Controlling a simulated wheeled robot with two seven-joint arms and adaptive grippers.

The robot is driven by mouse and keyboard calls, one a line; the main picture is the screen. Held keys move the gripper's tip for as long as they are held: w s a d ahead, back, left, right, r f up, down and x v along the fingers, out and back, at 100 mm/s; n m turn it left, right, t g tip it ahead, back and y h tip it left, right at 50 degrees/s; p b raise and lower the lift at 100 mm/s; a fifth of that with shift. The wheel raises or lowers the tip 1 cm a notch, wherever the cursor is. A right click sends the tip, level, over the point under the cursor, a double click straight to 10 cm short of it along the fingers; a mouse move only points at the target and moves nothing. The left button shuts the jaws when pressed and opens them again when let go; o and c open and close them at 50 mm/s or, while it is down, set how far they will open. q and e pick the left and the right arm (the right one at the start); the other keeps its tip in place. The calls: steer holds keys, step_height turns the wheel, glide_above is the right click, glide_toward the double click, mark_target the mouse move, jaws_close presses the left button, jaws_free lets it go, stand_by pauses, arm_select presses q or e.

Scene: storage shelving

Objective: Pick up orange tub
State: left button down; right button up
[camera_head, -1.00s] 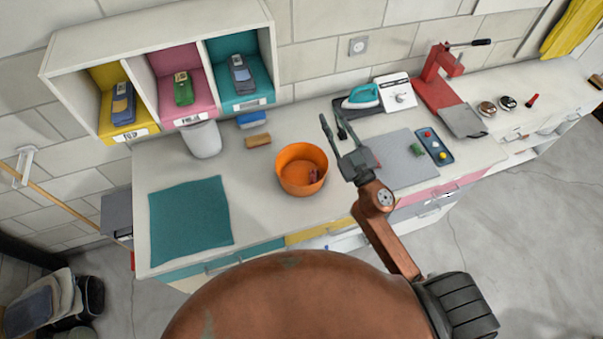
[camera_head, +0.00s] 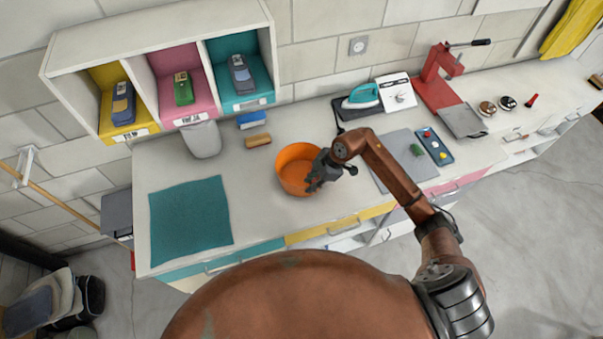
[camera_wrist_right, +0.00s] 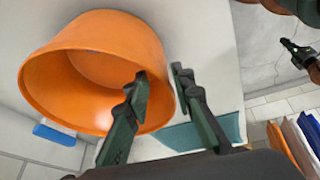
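The orange tub (camera_head: 290,160) stands on the white counter, between the teal mat and the grey mat. In the right wrist view it fills the upper left, its open mouth toward the camera (camera_wrist_right: 95,35). My right gripper (camera_head: 318,180) is at its right front rim. In that wrist view the fingers (camera_wrist_right: 160,73) are apart: one shows in front of the tub's mouth, the other outside its right side. The tub's wall appears to lie between them; contact cannot be told. A dark gripper-like part, probably my left gripper (camera_wrist_right: 298,50), shows at the right edge.
A teal mat (camera_head: 190,225) lies left of the tub. A brown block (camera_head: 257,141), a blue block (camera_head: 251,120) and a grey bin (camera_head: 203,140) stand behind it. The iron (camera_head: 362,97) and the grey mat (camera_head: 399,165) are to the right.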

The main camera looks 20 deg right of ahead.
mark_target(299, 196)
steer(key=p+x, duration=0.1)
steer(key=x, duration=0.6)
steer(key=shift+s+a, duration=0.1)
steer(key=shift+s, duration=0.05)
jaws_close()
